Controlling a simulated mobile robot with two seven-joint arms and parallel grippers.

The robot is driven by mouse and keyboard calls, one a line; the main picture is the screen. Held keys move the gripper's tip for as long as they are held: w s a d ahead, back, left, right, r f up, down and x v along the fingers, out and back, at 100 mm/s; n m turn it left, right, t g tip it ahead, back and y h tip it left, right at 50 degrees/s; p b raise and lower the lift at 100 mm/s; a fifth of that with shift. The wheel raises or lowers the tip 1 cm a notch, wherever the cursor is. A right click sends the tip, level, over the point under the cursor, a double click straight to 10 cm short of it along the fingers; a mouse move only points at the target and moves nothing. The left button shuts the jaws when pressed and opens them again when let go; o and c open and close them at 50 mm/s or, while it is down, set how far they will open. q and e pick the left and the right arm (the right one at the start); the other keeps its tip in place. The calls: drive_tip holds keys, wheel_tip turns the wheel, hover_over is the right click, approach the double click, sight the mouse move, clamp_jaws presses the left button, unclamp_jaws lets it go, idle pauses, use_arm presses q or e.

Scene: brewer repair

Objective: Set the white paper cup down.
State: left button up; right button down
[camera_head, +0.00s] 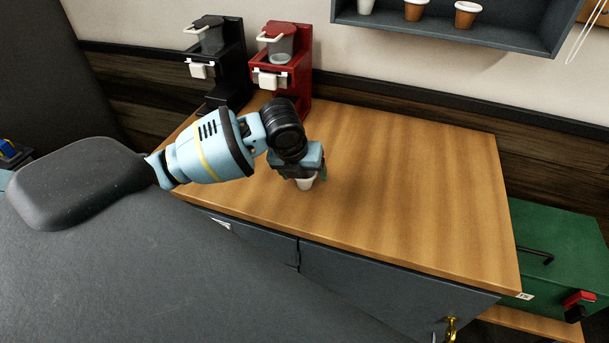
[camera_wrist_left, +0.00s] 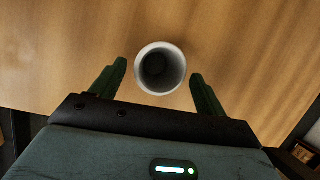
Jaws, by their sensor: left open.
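The white paper cup (camera_head: 305,183) stands on the wooden counter, mostly hidden under my left gripper in the head view. In the left wrist view the cup (camera_wrist_left: 160,68) shows its round open rim and dark inside, upright. My left gripper (camera_wrist_left: 158,80) is open, with one green finger on each side of the cup and a visible gap to both. In the head view my left gripper (camera_head: 305,176) points down at the counter near its front edge. My right gripper is not in view.
A black brewer (camera_head: 228,62) and a red brewer (camera_head: 290,60) stand at the back left of the counter (camera_head: 420,180). The counter's right side is clear. A wall shelf (camera_head: 450,35) holds several cups. A green box (camera_head: 560,250) sits right of the counter.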

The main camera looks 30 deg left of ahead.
use_arm(q)
drive_tip(key=v, duration=1)
drive_tip(key=shift+r, duration=0.2)
drive_tip(key=shift+s+a, duration=0.1)
